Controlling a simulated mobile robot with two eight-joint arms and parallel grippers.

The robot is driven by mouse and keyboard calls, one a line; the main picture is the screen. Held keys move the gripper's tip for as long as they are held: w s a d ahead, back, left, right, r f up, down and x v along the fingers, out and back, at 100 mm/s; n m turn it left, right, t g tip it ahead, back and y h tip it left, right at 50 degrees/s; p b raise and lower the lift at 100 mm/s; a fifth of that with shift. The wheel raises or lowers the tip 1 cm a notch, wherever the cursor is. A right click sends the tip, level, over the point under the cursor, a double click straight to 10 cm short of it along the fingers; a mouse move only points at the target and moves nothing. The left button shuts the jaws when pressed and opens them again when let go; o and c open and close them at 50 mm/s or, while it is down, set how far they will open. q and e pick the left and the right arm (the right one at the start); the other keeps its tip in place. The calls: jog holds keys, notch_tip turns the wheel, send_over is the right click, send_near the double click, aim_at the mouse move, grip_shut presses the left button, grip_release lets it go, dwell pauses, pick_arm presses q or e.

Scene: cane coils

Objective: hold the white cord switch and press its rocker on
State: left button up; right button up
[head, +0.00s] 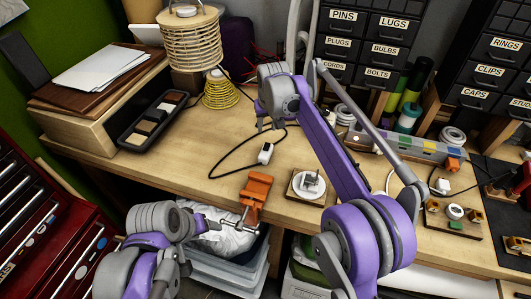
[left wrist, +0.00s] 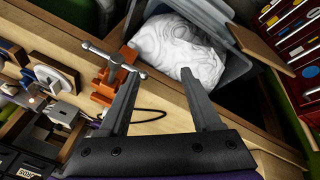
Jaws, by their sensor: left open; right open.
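The white cord switch (head: 265,153) lies on the wooden bench, on a black cord (head: 222,165) that loops over the top. Its rocker is too small to read. My right gripper (head: 270,124) is open above the bench, just behind the switch and apart from it. My left gripper (head: 212,219) is low at the bench's front edge, left of the orange clamp (head: 256,190). In the left wrist view its jaws (left wrist: 161,74) are open and empty, beside the clamp (left wrist: 107,80). The cord (left wrist: 150,114) shows there too, but I cannot make out the switch.
A white round fitting on a wooden block (head: 305,194) stands right of the clamp. A black tray (head: 128,139) and cane coil shade (head: 192,45) stand at the back left. A bin with a white bag (head: 222,240) is below the front edge. Bare bench lies left of the switch.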

pick_arm(q)
jog(key=w+d+r+n+g+h, duration=0.1)
jog(key=w+d+n+h, duration=0.1)
jog(key=w, duration=0.3)
jog(key=w+d+r+n+h, duration=0.1)
jog(key=w+r+n, duration=0.15)
jog(key=w, duration=0.25)
jog(key=n+g+h, duration=0.2)
jog(key=n+h, duration=0.5)
send_near(263, 150)
jog(key=s, duration=0.3)
jog(key=shift+s+d+r, duration=0.1)
jog(key=shift+s+r, duration=0.15)
jog(key=shift+s, duration=0.05)
jog(key=w+f+n, duration=0.1)
jog(key=w+f+h, duration=0.1)
jog(key=w+a+f+n+g+h, duration=0.1)
jog(key=w, duration=0.1)
jog(key=shift+w+n, duration=0.1)
jog(key=shift+n, duration=0.25)
jog(key=shift+w+a+f+h, duration=0.2)
jog(key=shift+w+f+h, duration=0.05)
jog(key=shift+f+h, duration=0.05)
jog(key=shift+x, duration=5)
jog(key=shift+s, duration=0.1)
